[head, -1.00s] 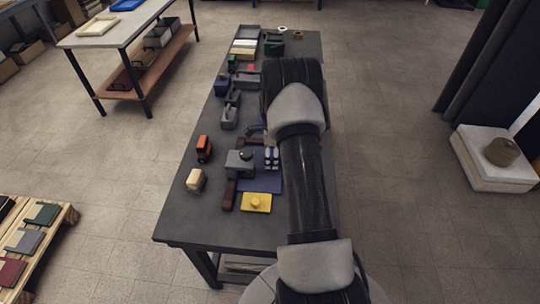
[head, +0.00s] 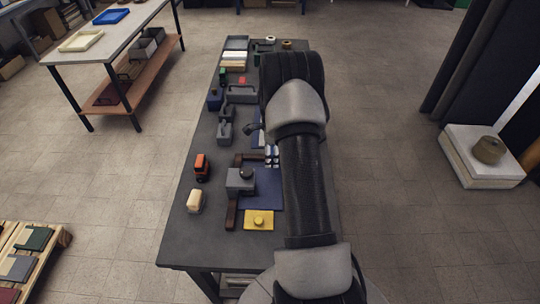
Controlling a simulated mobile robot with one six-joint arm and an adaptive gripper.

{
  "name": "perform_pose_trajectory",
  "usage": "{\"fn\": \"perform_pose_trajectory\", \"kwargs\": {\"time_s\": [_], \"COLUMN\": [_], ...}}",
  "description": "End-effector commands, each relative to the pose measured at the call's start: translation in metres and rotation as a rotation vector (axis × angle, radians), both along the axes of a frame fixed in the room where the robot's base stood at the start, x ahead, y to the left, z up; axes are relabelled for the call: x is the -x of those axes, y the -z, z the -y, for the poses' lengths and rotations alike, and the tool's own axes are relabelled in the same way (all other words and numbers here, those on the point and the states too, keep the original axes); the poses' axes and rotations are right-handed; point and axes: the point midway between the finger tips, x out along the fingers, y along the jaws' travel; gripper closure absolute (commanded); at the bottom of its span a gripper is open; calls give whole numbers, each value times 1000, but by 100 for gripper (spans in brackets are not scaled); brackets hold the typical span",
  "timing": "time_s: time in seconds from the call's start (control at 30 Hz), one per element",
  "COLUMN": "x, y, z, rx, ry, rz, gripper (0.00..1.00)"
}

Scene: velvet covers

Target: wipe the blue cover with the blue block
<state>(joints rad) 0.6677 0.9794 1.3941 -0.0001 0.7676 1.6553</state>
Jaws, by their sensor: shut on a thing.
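The blue cover (head: 268,190) lies flat near the front of the dark table, partly hidden by my arm. A grey block with a dark knob (head: 240,182) overlaps its left side. My gripper (head: 250,127) shows small and dark at the left of my arm, above the table beyond the cover. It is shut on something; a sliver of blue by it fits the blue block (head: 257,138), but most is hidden. A separate dark blue box (head: 214,98) stands at the table's left edge.
A yellow pad with a knob (head: 258,219) lies in front of the cover, and brown bars (head: 231,213) border it. Small blue-and-white pieces (head: 271,155) stand at its far edge. An orange toy vehicle (head: 201,167) and a cream block (head: 195,201) stand to the left.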

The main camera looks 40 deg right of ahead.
Motion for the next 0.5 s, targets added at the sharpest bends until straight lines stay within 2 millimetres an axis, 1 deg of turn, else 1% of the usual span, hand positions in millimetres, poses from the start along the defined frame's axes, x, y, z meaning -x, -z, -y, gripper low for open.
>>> {"fn": "perform_pose_trajectory", "kwargs": {"time_s": [0.03,0.2,0.5], "x": [1,3,4], "y": [-7,-19,-20], "z": [1,2,2], "rx": [1,1,0], "ry": [-1,-5,-7], "rz": [1,1,0], "gripper": [61,61,61]}}
